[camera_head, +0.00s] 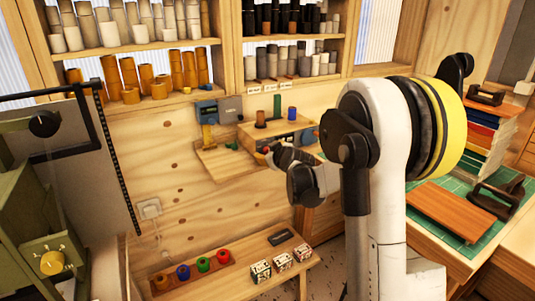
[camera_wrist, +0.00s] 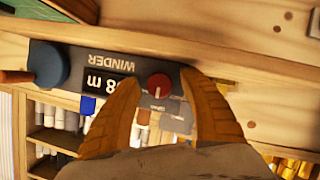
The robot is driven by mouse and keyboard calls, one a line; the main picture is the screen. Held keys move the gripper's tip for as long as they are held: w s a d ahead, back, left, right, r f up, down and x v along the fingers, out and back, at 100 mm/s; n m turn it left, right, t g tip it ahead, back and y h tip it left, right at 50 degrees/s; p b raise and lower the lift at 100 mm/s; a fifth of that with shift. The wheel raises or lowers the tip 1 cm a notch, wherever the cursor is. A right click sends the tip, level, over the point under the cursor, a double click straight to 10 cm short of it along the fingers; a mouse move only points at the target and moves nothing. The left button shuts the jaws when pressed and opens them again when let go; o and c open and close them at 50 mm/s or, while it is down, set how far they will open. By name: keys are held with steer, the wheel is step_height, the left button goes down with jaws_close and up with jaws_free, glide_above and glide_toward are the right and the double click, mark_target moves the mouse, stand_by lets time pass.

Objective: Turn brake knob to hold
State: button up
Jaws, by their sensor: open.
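A winder panel (camera_wrist: 110,68) with upside-down lettering shows in the wrist view. It carries a small red knob (camera_wrist: 159,87) with a pale pointer mark, a display reading "8 m" and a larger blue knob (camera_wrist: 47,64). Small labels by the red knob are too small to read. My gripper (camera_wrist: 158,77) is open, with its orange fingertips on either side of the red knob. I cannot tell whether they touch it. In the head view my gripper (camera_head: 272,153) is at the winder (camera_head: 285,138) on the wooden bench, and partly covers its front.
Shelves (camera_head: 130,55) with several rolls stand behind the bench. A lower shelf holds colored rings in a wooden rack (camera_head: 193,274) and patterned boxes (camera_head: 283,263). A green machine (camera_head: 45,230) stands at left, and a green cutting mat (camera_head: 440,190) lies at right.

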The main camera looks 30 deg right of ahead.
jaws_close()
stand_by(0.3)
steer(key=m+y+p, duration=0.1)
steer(key=m+y, duration=0.2)
steer(key=shift+d+m, duration=0.1)
steer(key=shift+m, duration=0.3)
steer(key=m+y, duration=0.3)
steer(key=m, duration=0.1)
stand_by(0.4)
stand_by(0.5)
